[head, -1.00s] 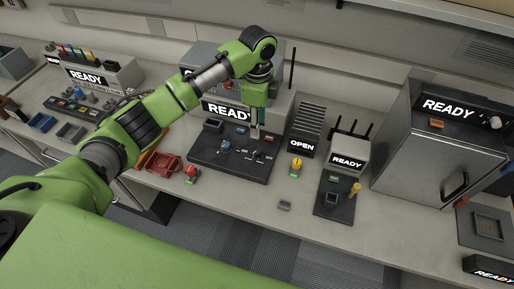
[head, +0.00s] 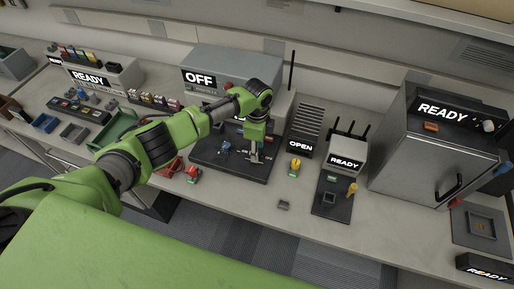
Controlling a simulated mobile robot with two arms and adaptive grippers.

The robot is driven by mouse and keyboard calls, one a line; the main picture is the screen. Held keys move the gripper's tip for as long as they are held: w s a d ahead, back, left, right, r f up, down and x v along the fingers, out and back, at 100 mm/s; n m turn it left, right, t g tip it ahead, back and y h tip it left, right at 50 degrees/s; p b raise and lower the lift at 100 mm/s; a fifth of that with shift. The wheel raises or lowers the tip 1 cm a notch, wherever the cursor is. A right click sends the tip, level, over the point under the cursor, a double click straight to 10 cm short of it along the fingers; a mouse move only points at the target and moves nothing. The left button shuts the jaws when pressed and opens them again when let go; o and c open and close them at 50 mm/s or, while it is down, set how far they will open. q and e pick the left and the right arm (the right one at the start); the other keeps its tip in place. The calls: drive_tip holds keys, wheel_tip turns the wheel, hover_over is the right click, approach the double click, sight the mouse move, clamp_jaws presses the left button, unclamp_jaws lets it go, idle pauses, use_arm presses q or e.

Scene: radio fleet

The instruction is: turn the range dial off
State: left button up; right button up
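A black control panel (head: 205,155) lies on the bench in front of a grey radio unit (head: 225,65). It carries a blue knob (head: 227,147) and small white marks too small to read. I cannot tell which control is the range dial. My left gripper (head: 255,158) points down at the right part of the panel, right of the blue knob. Its fingers look close together at or just above the surface; the control under them is hidden. A sign (head: 200,78) on the grey unit reads OFF. My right gripper is not in view.
Red-and-grey (head: 193,174) and yellow (head: 295,165) small objects stand beside the panel. A device with antennas (head: 345,155) and a large grey cabinet (head: 430,150) stand to the right. A green tray (head: 113,130) is at left. The bench front right of the panel is mostly clear.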

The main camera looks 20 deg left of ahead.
use_arm(q)
clamp_jaws()
